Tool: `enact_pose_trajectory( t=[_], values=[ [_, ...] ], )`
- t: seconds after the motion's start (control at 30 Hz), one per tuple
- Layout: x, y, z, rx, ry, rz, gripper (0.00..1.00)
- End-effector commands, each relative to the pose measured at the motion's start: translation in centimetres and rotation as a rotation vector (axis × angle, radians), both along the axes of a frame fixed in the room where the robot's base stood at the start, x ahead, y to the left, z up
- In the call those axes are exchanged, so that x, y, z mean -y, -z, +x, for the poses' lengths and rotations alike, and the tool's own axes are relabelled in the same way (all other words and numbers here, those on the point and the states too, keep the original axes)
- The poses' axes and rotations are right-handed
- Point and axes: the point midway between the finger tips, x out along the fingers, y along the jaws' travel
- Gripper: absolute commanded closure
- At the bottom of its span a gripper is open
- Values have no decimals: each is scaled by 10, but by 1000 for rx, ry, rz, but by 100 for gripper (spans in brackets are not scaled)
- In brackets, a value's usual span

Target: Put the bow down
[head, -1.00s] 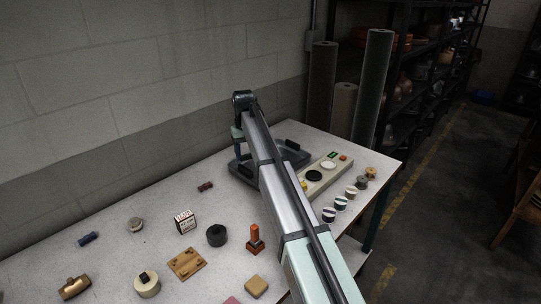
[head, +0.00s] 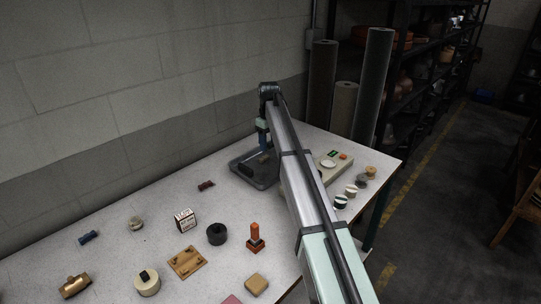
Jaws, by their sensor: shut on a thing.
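My gripper (head: 264,151) points down over the dark grey tray (head: 235,168) at the back of the table. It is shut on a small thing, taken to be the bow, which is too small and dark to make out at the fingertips. I cannot tell whether it touches the tray floor. A dark red bow-like piece (head: 206,186) lies on the table left of the tray. A dark blue bow-like piece (head: 88,237) lies further left.
My arm hides the tray's right side and part of the control panel (head: 334,166). Several spools, including a white-and-black one (head: 340,202), stand at the right edge. A black round pot (head: 217,234), a small box (head: 185,220) and an orange-handled stamp (head: 255,238) stand in front.

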Motion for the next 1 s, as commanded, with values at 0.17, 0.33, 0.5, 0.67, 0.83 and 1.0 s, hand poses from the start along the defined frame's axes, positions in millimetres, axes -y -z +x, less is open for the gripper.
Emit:
enact_pose_trajectory(
  t=[0.17,0.33,0.5,0.67,0.83,1.0],
  values=[
    [0,15,-1,-1,-15,-1,72],
    [0,43,-1,-1,-14,0,72],
    [0,62,0,-1,-13,0,72],
    [0,73,0,0,-12,0,72],
    [0,95,-1,-1,-12,0,72],
    [0,100,0,1,-12,1,72]
  ],
)
